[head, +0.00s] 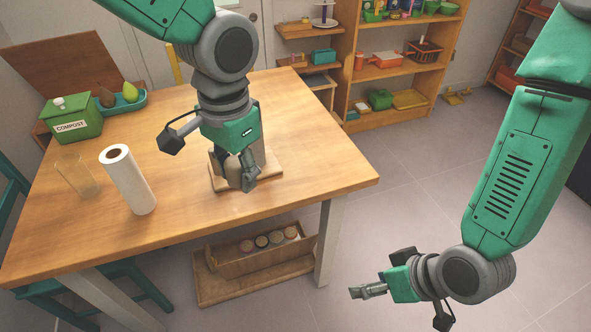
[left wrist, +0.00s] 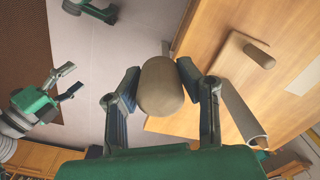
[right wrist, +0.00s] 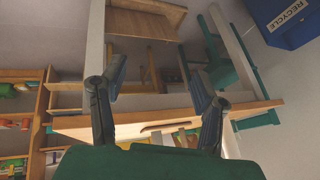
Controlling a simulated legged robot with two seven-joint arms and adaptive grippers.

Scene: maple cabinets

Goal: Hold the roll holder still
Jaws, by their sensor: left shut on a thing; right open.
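The roll holder has a pale wooden base (head: 270,177) on the table, partly hidden behind my left arm. My left gripper (head: 247,180) is over it. In the left wrist view its fingers are shut on the rounded beige top of the holder's post (left wrist: 161,88). The base (left wrist: 228,82) shows beyond it with a short side peg (left wrist: 259,55). The white paper roll (head: 128,180) stands upright on the table, left of the holder and apart from it. My right gripper (head: 357,291) is open and empty, off the table's front right side.
A clear glass (head: 77,175) stands left of the roll. A green compost bin (head: 72,118) and a blue tray with fruit (head: 124,104) are at the back left. A wooden box of jars (head: 262,250) is below the table. The table's right part is clear.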

